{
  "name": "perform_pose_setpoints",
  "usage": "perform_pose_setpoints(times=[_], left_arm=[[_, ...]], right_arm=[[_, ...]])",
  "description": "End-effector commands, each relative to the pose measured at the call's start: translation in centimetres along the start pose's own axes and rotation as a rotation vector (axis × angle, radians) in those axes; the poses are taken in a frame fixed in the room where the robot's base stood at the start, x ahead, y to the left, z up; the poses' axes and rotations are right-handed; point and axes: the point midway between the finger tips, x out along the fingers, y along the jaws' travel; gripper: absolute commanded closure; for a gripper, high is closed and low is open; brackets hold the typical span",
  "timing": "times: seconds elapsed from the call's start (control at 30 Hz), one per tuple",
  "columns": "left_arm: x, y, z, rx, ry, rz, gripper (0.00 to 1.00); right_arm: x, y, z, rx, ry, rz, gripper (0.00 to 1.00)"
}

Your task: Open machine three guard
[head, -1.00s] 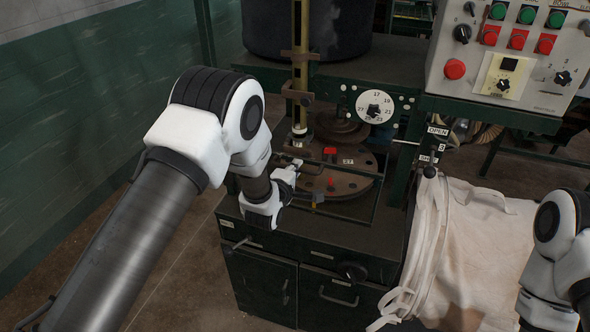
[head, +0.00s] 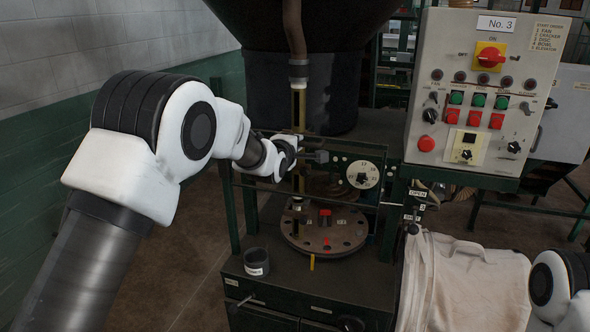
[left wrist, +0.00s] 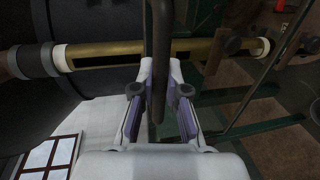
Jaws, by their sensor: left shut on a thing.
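The machine three guard is a dark thin-barred frame (head: 384,172), raised in front of the dial and above the round disc plate (head: 326,233). My left gripper (head: 303,157) is at the frame's front in the head view. In the left wrist view its fingers (left wrist: 160,100) are shut around a dark bar (left wrist: 160,45) of the guard.
The control panel marked No. 3 (head: 480,85) stands at the right of the machine. A pale bulk bag (head: 465,285) hangs below it. A small dark cup (head: 256,262) stands on the bench's left front. A brass tube (left wrist: 190,48) runs close by the left gripper.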

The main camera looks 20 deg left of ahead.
Motion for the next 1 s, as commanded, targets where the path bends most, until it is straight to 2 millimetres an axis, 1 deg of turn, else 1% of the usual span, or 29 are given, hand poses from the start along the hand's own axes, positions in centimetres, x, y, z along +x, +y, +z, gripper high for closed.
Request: perform_pose_setpoints(times=[0.03,0.1,0.2,0.33,0.43,0.57,0.93,0.97,1.0], left_arm=[[-0.5,2.3,0.0,-0.001,0.000,0.005,1.00],[-0.8,4.2,0.0,-0.001,0.000,0.004,1.00],[-1.3,6.5,0.0,-0.001,0.000,0.003,1.00],[-1.7,8.5,0.0,0.000,0.000,0.002,1.00],[-1.9,9.5,0.0,0.000,0.000,0.001,1.00],[-2.0,10.1,0.0,0.000,0.000,0.001,1.00],[-2.0,10.1,0.0,0.000,0.000,0.000,1.00],[-2.0,10.1,0.0,0.000,0.000,-0.001,0.77],[-2.0,10.1,0.0,0.000,0.000,-0.001,0.62]], right_arm=[[-1.2,0.0,0.0,0.000,0.000,0.000,0.60],[-1.9,0.0,0.0,0.000,0.000,0.000,0.60],[-2.7,0.0,0.0,0.000,0.000,0.000,0.60],[-3.4,0.0,0.0,0.000,0.000,0.000,0.60],[-3.7,0.0,0.0,0.000,0.000,0.000,0.60],[-3.9,0.0,0.0,0.000,0.000,0.000,0.60],[-3.9,0.0,0.0,0.000,0.000,0.000,0.60],[-3.9,0.0,0.0,0.000,0.000,0.000,0.60],[-3.9,0.0,0.0,0.000,0.000,0.000,0.60]])
